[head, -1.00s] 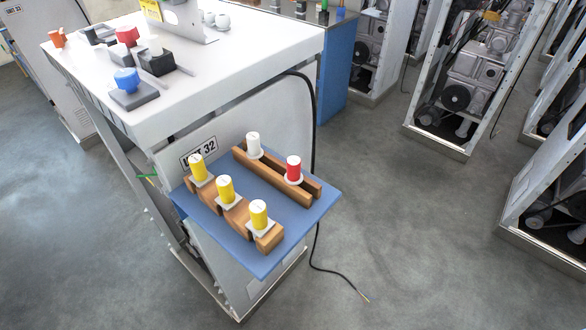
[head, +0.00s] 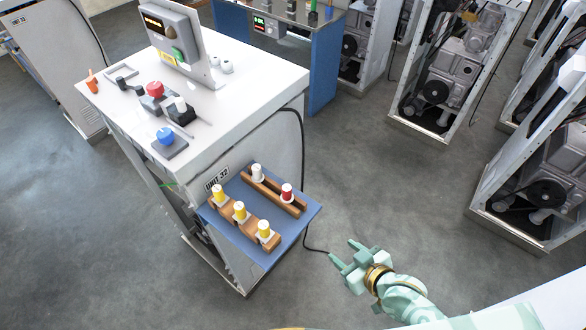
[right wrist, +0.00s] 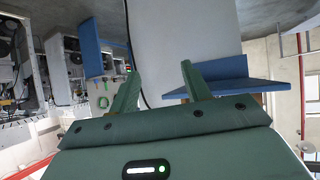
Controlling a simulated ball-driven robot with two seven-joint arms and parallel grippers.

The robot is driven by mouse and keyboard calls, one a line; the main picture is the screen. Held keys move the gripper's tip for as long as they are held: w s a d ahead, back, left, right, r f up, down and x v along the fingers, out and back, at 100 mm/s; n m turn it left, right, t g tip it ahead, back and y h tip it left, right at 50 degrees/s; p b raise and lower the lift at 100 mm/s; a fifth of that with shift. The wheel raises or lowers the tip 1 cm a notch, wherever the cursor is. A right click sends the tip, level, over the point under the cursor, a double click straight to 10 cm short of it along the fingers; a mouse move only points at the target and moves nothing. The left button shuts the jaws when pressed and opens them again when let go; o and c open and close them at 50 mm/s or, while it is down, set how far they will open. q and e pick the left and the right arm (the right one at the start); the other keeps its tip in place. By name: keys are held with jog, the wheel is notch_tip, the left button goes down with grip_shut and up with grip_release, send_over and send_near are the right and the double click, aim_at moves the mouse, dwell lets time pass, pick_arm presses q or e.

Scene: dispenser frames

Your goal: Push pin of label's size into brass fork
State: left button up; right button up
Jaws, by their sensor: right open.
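My right gripper (head: 342,250) is open and empty, over the floor to the right of a blue shelf (head: 242,192). Its two fingers also show apart in the right wrist view (right wrist: 160,72). On the shelf, yellow pins (head: 240,211) stand upright in a wavy brown rack. A white pin (head: 258,173) and a red pin (head: 287,192) stand in a straight brown rack behind. A small yellow label (head: 167,57) is on the stand on the white bench; its text is too small to read. I cannot tell which part is the brass fork. My left gripper is out of view.
The white bench (head: 225,105) carries a red-topped block (head: 155,90), a blue-topped block (head: 165,137) and a grey display (head: 170,30). A black cable hangs down the bench side to the floor. Open-framed machines stand at the right; the floor between is clear.

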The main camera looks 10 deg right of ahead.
jog(key=w+a+r+t+y, duration=0.1)
jog(key=a+r+y, duration=0.15)
jog(key=r, duration=0.45)
jog(key=w+a+r+t+y, duration=0.1)
jog(key=a+r, duration=0.3)
jog(key=r, duration=0.3)
jog(key=n+b, duration=0.1)
send_near(283, 188)
jog(key=w+a+f, duration=0.2)
jog(key=w, duration=0.1)
jog(key=w+a+f, duration=0.1)
jog(key=w, duration=0.1)
jog(key=shift+a+f, duration=0.1)
jog(key=shift+f, duration=0.2)
jog(key=x, duration=0.5)
jog(key=shift+w+f+b, duration=0.15)
jog(key=shift+w+b, duration=0.15)
jog(key=shift+b, duration=0.1)
jog(key=shift+s+d, duration=0.1)
jog(key=shift+d, duration=0.1)
jog(key=c, duration=0.4)
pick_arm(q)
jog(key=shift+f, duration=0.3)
pick_arm(e)
grip_shut()
